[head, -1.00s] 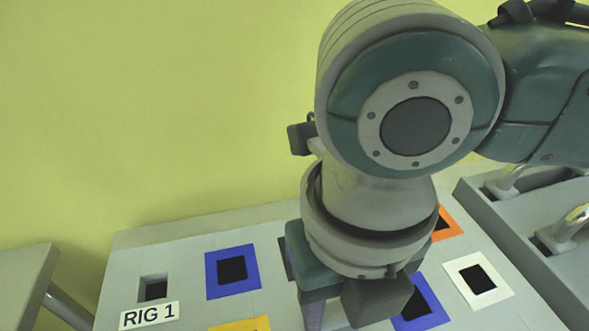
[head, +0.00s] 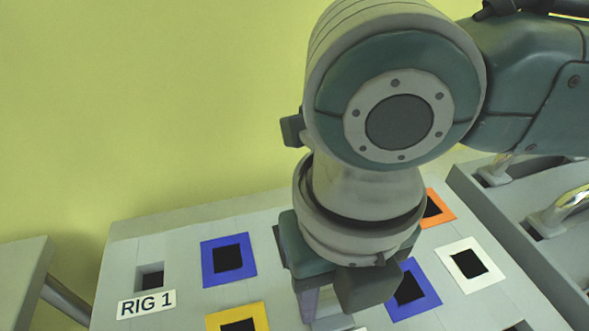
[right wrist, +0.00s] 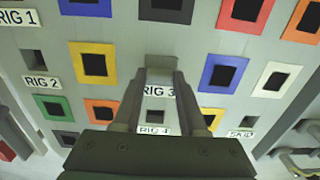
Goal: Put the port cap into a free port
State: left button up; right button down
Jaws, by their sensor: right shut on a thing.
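My right gripper (head: 328,300) points down over the panel of ports. In the right wrist view its two fingers (right wrist: 159,78) are shut on a small light grey block, which I take as the port cap (right wrist: 160,76). The cap is above the RIG 3 label (right wrist: 158,91) in that picture; its height over the panel is unclear. In the head view the gripper mostly hides it. Square ports with dark openings and coloured frames surround it: blue (head: 207,272), yellow (head: 208,320), orange (head: 447,209) and white (head: 450,270). My left gripper is out of view.
The grey panel (head: 185,226) carries a RIG 1 label (head: 146,304) beside a plain recess (head: 150,278). The wrist view shows RIG 2 (right wrist: 41,82) and a SKIP label (right wrist: 240,134). A grey rack with metal handles (head: 568,205) stands at the right.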

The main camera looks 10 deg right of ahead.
jog(key=shift+f, duration=0.1)
jog(key=shift+c, duration=1.9)
grip_release()
notch_tip(320, 180, up, 10)
jog(key=p, duration=0.2)
notch_tip(320, 180, up, 8)
jog(key=p, duration=0.9)
